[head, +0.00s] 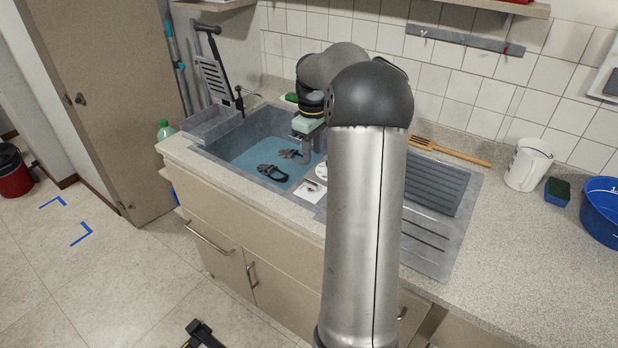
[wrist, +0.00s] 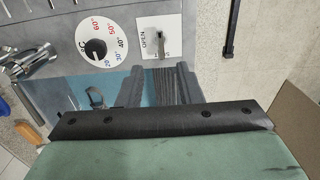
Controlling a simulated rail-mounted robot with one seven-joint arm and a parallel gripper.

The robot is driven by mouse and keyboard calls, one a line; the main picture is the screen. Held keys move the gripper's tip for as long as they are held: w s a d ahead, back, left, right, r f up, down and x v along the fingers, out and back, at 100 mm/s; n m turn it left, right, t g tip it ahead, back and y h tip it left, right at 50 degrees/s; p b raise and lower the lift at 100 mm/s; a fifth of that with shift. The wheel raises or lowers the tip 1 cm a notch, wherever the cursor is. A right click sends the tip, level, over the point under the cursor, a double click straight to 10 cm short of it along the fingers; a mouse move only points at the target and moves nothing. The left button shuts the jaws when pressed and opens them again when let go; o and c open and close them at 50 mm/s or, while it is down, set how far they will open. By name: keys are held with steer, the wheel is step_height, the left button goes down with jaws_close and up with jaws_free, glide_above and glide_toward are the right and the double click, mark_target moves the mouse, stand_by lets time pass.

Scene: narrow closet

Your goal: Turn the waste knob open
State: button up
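The waste knob (wrist: 160,47) is a small grey lever on a white square plate lettered OPEN in the wrist view; the plate's other lettering is partly covered. The plate (head: 311,191) also shows at the sink's front edge in the head view. In the head view my gripper (head: 300,137) is over the sink, largely hidden by my arm.
A round temperature dial (wrist: 97,46) sits beside the plate. The sink (head: 235,137) holds blue water and dark items (head: 272,171). A ribbed drainboard (head: 436,186), wooden utensil (head: 450,151), white jug (head: 528,164), sponge (head: 557,191) and blue tub (head: 602,210) are to the right.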

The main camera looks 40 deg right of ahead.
mark_target(312, 182)
step_height(312, 182, down, 10)
steer(key=shift+f+p, duration=0.25)
steer(key=shift+p, duration=0.2)
jaws_close()
